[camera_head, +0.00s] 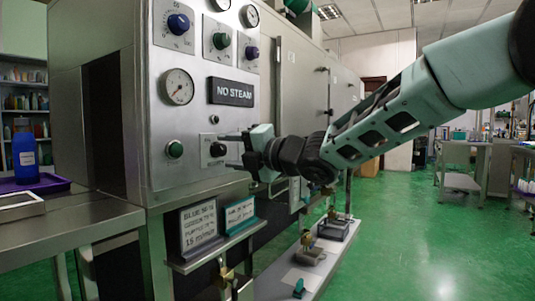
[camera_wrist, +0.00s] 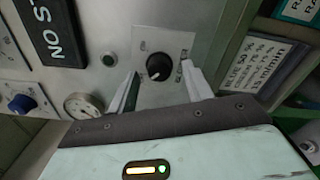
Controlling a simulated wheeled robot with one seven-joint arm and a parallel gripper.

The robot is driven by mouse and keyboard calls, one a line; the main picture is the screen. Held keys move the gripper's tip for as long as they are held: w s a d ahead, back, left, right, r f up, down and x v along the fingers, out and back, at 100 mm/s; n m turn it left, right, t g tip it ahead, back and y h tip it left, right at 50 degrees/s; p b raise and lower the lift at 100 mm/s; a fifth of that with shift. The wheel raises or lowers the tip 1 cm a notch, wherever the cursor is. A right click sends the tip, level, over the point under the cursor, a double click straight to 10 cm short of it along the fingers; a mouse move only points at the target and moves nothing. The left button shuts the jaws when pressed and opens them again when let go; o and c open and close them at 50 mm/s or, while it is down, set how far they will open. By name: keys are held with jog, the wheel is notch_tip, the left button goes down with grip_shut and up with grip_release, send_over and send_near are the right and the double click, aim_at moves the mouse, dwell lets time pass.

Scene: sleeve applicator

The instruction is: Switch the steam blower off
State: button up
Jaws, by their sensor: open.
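A black rotary knob (camera_head: 218,149) sits on a small pale plate low on the steel machine's front panel. In the wrist view the knob (camera_wrist: 159,67) shows between my two fingertips, with a pale pointer mark on its face. The plate's lettering is too small to read. My gripper (camera_head: 232,149) is open, its fingers pointing at the panel; in the wrist view my gripper (camera_wrist: 160,80) has one finger on each side of the knob. Gaps show between fingers and knob; I cannot tell how deep the tips reach.
A green button (camera_head: 174,149) lies left of the knob, and a gauge (camera_head: 178,87) above it. Several other knobs are higher up. Two text cards (camera_head: 199,227) stand on a ledge below. A blue bottle (camera_head: 25,152) stands far left. The green floor at right has open room.

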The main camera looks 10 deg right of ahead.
jog(key=p+v, duration=0.1)
jog(key=v, duration=1.5)
jog(key=shift+p, duration=0.4)
jog(key=shift+a+f, duration=0.1)
jog(key=s+f+m+g+h, duration=0.2)
jog(key=s+f+m+h, duration=0.25)
jog(key=f+m, duration=0.4)
jog(key=s+f+m+g+h, duration=0.1)
jog(key=s+f+m+h, duration=0.35)
jog(key=f+m, duration=0.4)
jog(key=s+d+f+m+g+h, duration=0.15)
jog(key=s+f+m+g, duration=0.3)
jog(key=s, duration=0.45)
jog(key=s+d+f+m+g+h, duration=0.1)
jog(key=s+f+m+g+h, duration=0.3)
jog(key=s, duration=0.5)
notch_tip(320, 180, up, 31)
jog(key=s+p, duration=0.2)
jog(key=p, duration=3)
jog(key=shift+r+n+y, duration=0.2)
jog(key=shift+n+y, duration=0.15)
jog(key=shift+y, duration=0.1)
jog(key=shift+d+t, duration=0.15)
jog(key=shift+t, duration=0.1)
